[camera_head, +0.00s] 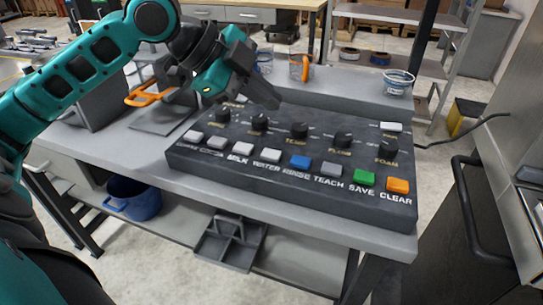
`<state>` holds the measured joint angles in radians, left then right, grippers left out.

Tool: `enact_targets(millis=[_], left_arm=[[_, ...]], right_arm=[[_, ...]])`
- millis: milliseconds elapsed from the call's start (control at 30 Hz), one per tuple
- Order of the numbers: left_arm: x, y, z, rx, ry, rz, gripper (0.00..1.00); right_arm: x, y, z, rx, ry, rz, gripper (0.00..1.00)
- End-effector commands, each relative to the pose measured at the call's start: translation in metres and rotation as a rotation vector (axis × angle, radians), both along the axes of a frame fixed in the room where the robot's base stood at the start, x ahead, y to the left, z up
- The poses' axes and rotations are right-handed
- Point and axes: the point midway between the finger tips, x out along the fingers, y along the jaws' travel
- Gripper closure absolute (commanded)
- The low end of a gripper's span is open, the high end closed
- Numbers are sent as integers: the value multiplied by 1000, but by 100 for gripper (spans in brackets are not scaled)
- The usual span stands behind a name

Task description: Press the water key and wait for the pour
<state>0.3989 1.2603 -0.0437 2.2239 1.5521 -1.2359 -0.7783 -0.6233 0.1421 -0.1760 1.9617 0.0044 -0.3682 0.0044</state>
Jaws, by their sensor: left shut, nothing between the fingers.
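The dark control panel (290,205) lies on the grey bench, with a row of keys along its near side and several black knobs behind them. The water key (270,155) is a white key above the printed word WATER, between the white milk key (243,149) and the blue rinse key (301,162). My left gripper (272,100) is shut and empty above the panel's far left part, behind the knobs and apart from the water key. No pouring water is visible. My right gripper is not in view.
An orange-handled thing (150,94) is left of the panel, partly behind my arm. A blue bucket (135,199) and a grey tray (232,250) are below the bench top.

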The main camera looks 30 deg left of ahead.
Motion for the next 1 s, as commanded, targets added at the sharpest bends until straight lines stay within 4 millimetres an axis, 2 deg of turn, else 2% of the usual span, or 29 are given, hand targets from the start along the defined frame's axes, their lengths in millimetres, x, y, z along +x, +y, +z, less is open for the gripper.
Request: enact_targets(millis=[33, 100, 400, 500, 700, 1000], left_arm=[[0, 0, -14, -1, 0, 0, 100], [0, 0, -24, -1, 0, 0, 100], [0, 0, -60, 0, 2, 0, 100], [0, 0, -68, 0, 1, 0, 100], [0, 0, -76, 0, 0, 0, 100], [0, 0, -75, 0, 0, 0, 100]], right_arm=[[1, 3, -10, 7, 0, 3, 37], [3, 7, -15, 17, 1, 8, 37], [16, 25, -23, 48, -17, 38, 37], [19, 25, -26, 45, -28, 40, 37], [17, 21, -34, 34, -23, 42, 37], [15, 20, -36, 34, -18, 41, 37]])
